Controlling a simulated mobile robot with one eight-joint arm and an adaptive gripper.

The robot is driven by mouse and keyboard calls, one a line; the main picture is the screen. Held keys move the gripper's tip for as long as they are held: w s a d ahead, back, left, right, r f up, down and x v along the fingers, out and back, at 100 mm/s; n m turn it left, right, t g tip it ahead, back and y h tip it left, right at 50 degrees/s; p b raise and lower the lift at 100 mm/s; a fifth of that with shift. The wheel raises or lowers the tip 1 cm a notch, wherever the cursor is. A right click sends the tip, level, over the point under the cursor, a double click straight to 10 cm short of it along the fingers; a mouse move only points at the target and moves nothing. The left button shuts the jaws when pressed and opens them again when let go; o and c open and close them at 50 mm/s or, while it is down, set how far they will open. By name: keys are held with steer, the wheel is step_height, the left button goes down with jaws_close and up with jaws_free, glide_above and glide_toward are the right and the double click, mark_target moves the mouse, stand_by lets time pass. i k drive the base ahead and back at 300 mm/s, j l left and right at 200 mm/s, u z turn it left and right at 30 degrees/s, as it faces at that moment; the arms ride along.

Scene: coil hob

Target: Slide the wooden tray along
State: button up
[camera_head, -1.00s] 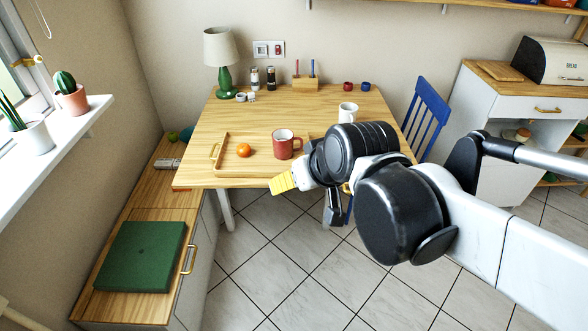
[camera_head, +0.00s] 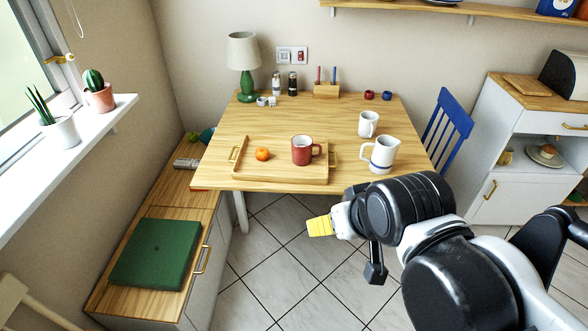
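The wooden tray (camera_head: 283,174) lies on the front part of the wooden table, close to its front edge, with a brass handle at each end. A red mug (camera_head: 303,150) and an orange fruit (camera_head: 262,154) stand in it. My gripper (camera_head: 345,247) is in front of the table and apart from the tray, to its lower right. One yellow finger pad points left and a dark finger hangs down. The fingers are spread apart with nothing seen between them.
A white pitcher (camera_head: 382,155) and a white mug (camera_head: 368,123) stand right of the tray. A green lamp (camera_head: 246,84), shakers and a pencil holder (camera_head: 326,90) line the back. A blue chair (camera_head: 447,128) is at the right. The tabletop left and behind the tray is mostly clear.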

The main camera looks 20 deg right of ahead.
mark_target(279, 168)
steer(key=i+j, duration=0.25)
steer(key=i, duration=0.2)
steer(key=i+j, duration=0.25)
steer(key=i, duration=0.2)
steer(key=i+j+z, duration=0.1)
steer(key=i+j, duration=0.2)
steer(key=i, duration=0.15)
